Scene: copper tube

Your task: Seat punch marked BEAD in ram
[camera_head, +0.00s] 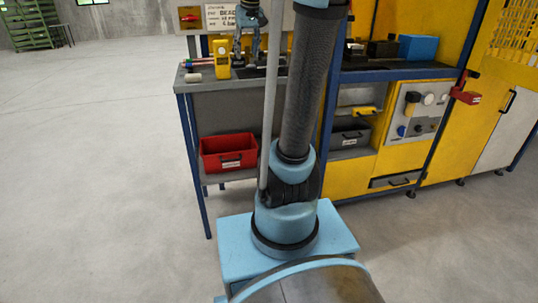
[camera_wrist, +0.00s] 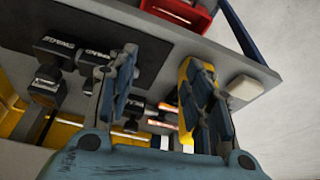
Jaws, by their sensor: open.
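My gripper (camera_head: 247,52) is open above the left part of the workbench; it also shows in the wrist view (camera_wrist: 160,68), with its two fingers apart and nothing seen held. Several dark punch-like blocks lie or stand on a dark mat in the wrist view. One block (camera_wrist: 60,47) has a label that seems to read SWAGE. Another labelled block (camera_wrist: 97,52) is close to the left finger, its marking unclear. A third dark block (camera_wrist: 47,88) is farther left. I cannot read BEAD on any punch. The ram cannot be made out in either view.
The bench (camera_head: 260,73) holds a yellow device (camera_head: 221,60) left of my gripper and a blue box (camera_head: 418,47) at right. A card (camera_head: 221,17) reading partly BEAD hangs behind. A red bin (camera_head: 228,152) sits on the lower shelf.

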